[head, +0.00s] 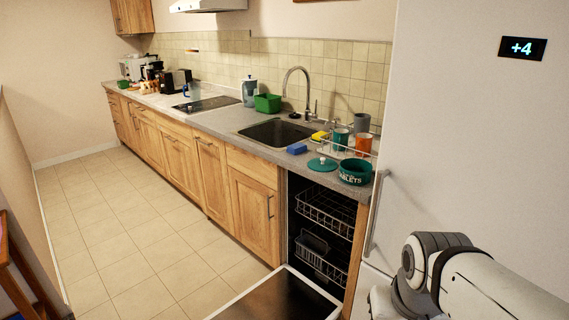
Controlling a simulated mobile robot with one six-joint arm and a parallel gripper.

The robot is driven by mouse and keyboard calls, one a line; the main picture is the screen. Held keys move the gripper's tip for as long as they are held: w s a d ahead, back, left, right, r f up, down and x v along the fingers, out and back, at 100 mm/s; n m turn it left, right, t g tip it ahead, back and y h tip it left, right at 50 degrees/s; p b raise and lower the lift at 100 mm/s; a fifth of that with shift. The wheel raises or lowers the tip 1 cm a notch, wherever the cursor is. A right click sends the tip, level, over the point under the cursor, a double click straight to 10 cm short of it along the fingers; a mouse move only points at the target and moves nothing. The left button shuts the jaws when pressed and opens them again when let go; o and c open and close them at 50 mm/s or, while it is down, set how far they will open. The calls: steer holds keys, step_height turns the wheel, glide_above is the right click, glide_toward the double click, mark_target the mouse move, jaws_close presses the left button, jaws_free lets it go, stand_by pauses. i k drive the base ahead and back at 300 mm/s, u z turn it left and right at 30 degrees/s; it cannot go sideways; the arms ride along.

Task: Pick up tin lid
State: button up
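The tin lid (322,164) is a round teal disc with a small knob on top. It lies on the grey counter near its front edge, above the open dishwasher. The round teal tin (355,173), with white lettering that includes "TABLETS", stands just right of the lid. My arm shows at the lower right in front of the fridge, well to the right of and nearer than the lid. The end of my gripper does not show in this view.
The dishwasher (324,225) is open, its door (277,297) lowered over the floor. A blue sponge (297,149), dish rack with mugs (340,138) and sink (275,132) are near the lid. The fridge (470,130) stands right. The tiled floor (130,235) is clear at left.

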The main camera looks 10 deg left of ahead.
mark_target(321, 165)
steer(key=u, duration=0.1)
steer(key=i, duration=0.95)
steer(key=u, duration=0.05)
